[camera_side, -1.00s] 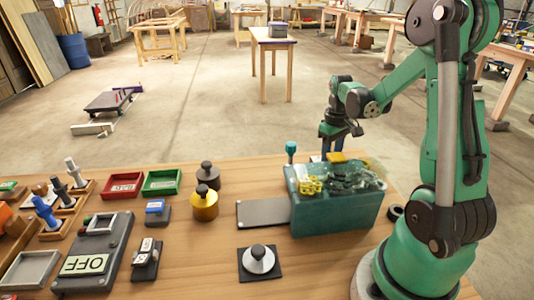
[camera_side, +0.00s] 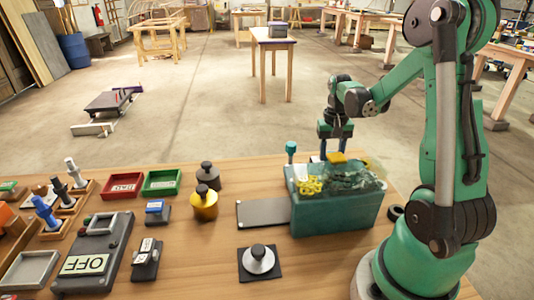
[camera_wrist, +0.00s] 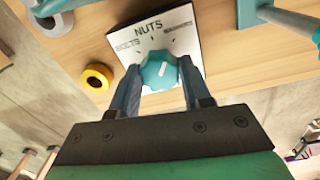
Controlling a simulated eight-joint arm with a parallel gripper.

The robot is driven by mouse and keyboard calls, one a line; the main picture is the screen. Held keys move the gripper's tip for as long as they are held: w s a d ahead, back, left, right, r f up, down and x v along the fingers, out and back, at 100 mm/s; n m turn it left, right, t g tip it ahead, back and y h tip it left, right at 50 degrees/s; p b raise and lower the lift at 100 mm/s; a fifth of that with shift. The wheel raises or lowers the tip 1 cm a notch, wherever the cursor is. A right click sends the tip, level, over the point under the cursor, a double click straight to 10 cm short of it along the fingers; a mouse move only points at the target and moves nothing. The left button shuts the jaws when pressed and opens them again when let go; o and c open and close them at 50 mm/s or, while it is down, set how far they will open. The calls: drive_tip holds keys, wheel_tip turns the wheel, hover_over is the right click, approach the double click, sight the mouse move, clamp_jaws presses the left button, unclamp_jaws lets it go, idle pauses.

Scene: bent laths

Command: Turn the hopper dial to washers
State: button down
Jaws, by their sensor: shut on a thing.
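The hopper dial shows in the wrist view: a teal knob (camera_wrist: 159,71) on a white plate (camera_wrist: 187,43) lettered BOLTS at left, NUTS at the top and, small and blurred, WASHERS at right. The knob's white mark tilts up and to the right, roughly between NUTS and WASHERS; its exact aim is hard to tell. My gripper (camera_wrist: 160,82) has its blue fingers on both sides of the knob, shut on it. In the side view my gripper (camera_side: 334,150) points down behind the teal hopper (camera_side: 335,215), which hides the dial.
A yellow ring (camera_wrist: 97,77) lies beside the dial plate. In the side view a grey plate (camera_side: 263,212) adjoins the hopper's left side. A yellow knobbed weight (camera_side: 204,205), a dark one (camera_side: 207,177) and an OFF panel (camera_side: 86,264) stand farther left.

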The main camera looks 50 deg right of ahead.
drive_tip(key=shift+m, duration=1.2)
drive_tip(key=shift+c, duration=2)
unclamp_jaws()
drive_tip(key=shift+w+r, duration=0.1)
drive_tip(key=shift+r, duration=2.7)
